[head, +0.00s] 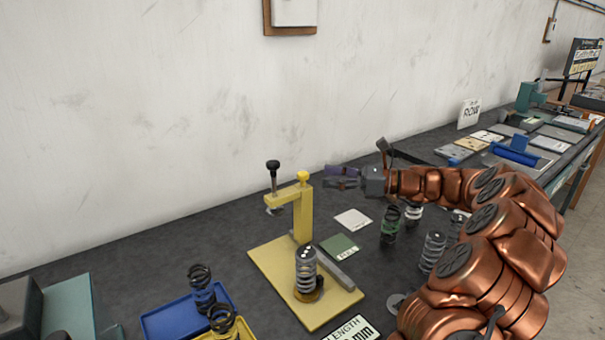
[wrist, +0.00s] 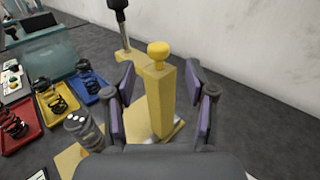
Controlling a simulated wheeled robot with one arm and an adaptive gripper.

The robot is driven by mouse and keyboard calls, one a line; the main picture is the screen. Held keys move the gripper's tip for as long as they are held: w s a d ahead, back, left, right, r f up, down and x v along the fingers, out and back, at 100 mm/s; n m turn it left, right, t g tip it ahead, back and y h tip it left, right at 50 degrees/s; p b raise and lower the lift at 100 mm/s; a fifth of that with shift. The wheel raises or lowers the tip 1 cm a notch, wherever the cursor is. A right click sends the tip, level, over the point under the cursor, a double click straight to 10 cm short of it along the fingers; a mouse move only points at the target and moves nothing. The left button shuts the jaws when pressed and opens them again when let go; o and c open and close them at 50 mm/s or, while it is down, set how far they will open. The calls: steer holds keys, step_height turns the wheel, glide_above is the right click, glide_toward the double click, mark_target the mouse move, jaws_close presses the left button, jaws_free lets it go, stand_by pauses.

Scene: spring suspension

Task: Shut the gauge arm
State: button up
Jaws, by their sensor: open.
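The yellow gauge (head: 303,218) stands on a flat yellow base plate (head: 268,262). Its arm (head: 286,194) juts left from the top of the post, with a black-knobbed plunger (head: 272,178) at its end. A yellow knob (head: 304,177) tops the post. A grey spring (head: 306,270) stands upright on the plate, with the arm swung away from above it. My gripper (head: 335,178) is open just right of the post top. In the wrist view, the post (wrist: 159,100) shows between the spread fingers (wrist: 160,105); I cannot tell whether they touch it.
A blue tray (head: 165,320) with a black spring (head: 200,285) and a yellow tray (head: 245,334) stand at the front left. Other springs (head: 433,252) stand to the right under my arm. A red tray (wrist: 18,140) shows in the wrist view. The wall runs behind the bench.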

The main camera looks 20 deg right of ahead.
mark_target(303, 173)
steer(key=p+x, duration=0.1)
steer(key=x, duration=0.6)
steer(key=shift+a, duration=0.2)
steer(key=shift+c, duration=0.3)
jaws_close()
